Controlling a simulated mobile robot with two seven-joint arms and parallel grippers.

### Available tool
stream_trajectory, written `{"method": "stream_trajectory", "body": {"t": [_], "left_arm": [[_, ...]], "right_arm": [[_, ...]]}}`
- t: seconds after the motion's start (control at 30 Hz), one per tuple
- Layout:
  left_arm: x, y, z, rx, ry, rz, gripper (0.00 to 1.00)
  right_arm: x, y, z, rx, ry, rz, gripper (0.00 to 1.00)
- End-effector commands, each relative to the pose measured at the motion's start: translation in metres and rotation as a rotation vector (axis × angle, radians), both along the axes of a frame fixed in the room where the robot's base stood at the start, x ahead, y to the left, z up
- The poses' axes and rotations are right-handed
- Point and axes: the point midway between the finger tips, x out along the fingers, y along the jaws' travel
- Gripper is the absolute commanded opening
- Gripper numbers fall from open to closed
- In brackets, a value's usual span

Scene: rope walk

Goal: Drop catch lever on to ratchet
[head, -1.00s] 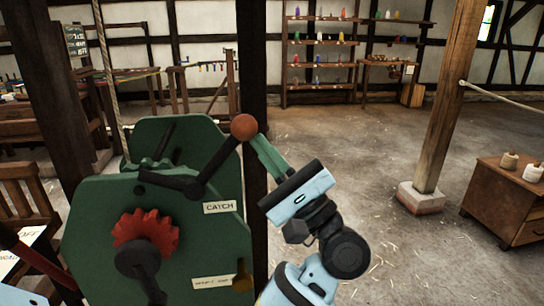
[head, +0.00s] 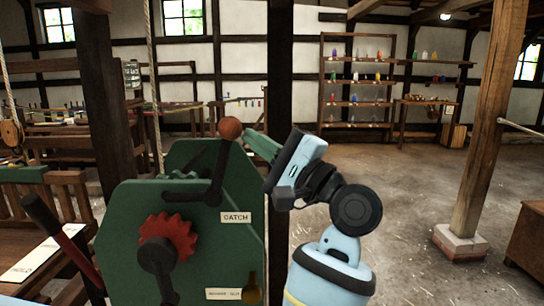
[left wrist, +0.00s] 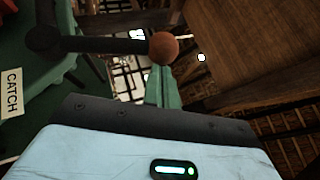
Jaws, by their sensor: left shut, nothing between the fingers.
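The catch lever (head: 215,180) is a black bent bar with an orange-brown ball knob (head: 230,128), on the green machine plate beside the CATCH label. Its knob arm stands nearly upright, and its other arm reaches left above the red toothed ratchet (head: 168,236). A small gap seems to show between them. My left gripper (head: 247,135) has green fingers, shut and empty, at the knob's right side. In the left wrist view the knob (left wrist: 163,47) sits right at the fingertips (left wrist: 163,72); I cannot tell whether they touch. My right gripper is not in view.
The green machine plate (head: 120,230) stands close in front, with a dark crank over the ratchet. A red-and-black lever (head: 60,240) leans at the left. A timber post (head: 490,130) stands at the right. The floor behind my arm is open.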

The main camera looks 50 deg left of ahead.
Motion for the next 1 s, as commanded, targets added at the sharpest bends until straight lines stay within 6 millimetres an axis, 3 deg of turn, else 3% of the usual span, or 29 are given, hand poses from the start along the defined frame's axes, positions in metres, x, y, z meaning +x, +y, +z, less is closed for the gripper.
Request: {"method": "stream_trajectory", "body": {"t": [0.27, 1.0], "left_arm": [[-0.016, 0.014, 0.014, -0.128, -0.150, -0.001, 0.00], [-0.030, 0.025, 0.022, -0.121, -0.147, 0.005, 0.00]], "right_arm": [[0.000, 0.002, -0.006, 0.002, 0.003, -0.006, 0.36], [0.000, 0.000, -0.008, -0.002, 0.002, 0.003, 0.36]]}}
